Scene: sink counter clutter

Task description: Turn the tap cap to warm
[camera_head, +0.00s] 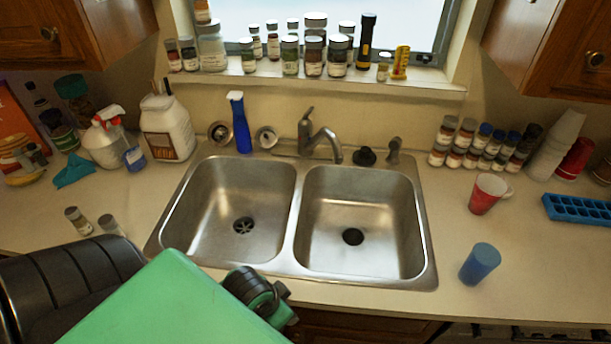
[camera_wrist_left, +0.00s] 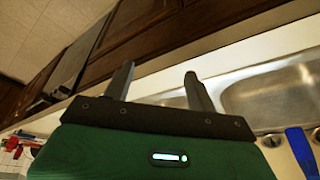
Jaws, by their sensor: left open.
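The metal tap (camera_head: 327,140) stands behind the divider of the double sink. Its cap with a short lever (camera_head: 307,116) sits on top, and its spout points forward and to the right. No warm or cold marking can be made out. My left gripper shows in the left wrist view (camera_wrist_left: 157,76), its two dark fingers spread apart with nothing between them. In the head view my left arm reaches in from the lower left, in front of the sink and well away from the tap; its fingers are not clear there. My right gripper is in neither view.
The double sink (camera_head: 292,215) is empty. A red cup (camera_head: 487,194) and blue cup (camera_head: 480,263) stand on the right counter. Jars line the windowsill (camera_head: 330,84).

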